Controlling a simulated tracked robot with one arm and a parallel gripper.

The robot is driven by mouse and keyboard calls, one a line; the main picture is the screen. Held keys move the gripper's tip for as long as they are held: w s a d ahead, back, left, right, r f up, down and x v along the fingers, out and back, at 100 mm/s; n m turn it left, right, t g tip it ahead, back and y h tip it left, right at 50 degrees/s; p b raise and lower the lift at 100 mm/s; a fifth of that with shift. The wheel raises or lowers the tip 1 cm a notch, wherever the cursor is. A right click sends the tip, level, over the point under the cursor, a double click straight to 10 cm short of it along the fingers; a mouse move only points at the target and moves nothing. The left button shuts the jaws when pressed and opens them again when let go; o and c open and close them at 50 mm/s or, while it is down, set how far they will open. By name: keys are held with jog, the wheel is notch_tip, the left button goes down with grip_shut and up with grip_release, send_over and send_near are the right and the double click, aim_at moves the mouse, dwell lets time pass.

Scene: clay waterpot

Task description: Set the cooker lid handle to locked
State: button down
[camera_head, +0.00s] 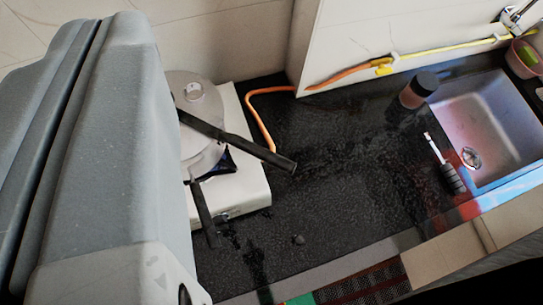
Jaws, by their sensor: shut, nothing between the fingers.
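The cooker (201,155) stands on a white stove at the left of the counter, partly hidden behind my grey arm. Its pale round lid (185,88) has a small knob on top. The long dark lid handle (262,152) crosses the lid and points right and slightly toward the front, out over the counter. A second dark handle (204,215), lower down, points toward the front. The two handles are spread apart at a wide angle, not lined up. I cannot see my gripper's fingers; only a large grey part of my arm fills the left side.
The white stove (255,190) has an orange hose (262,118) behind it. The black counter (340,190) is mostly clear. A dark-capped jar (417,90) and a brush-like tool (444,165) are near the sink (490,120). A white wall corner (305,50) rises behind.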

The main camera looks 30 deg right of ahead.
jog(key=w+d+f+m+g+h+p, duration=0.1)
jog(key=w+d+f+m+g+p, duration=0.2)
jog(key=f, duration=0.5)
jog(key=w+d+f+m+g+h+p, duration=0.1)
jog(key=w+d+f+m+g, duration=0.1)
jog(key=w+d+f+g, duration=0.45)
jog(key=w+d+f+m+g+p, duration=0.1)
jog(key=w+f+m+g+p, duration=0.15)
jog(key=f, duration=0.75)
notch_tip(320, 180, down, 9)
jog(key=p, duration=0.1)
jog(key=shift+s+a+m+t, duration=0.35)
jog(key=shift+s+t, duration=0.05)
jog(key=shift+s, duration=0.05)
jog(key=shift+f, duration=0.1)
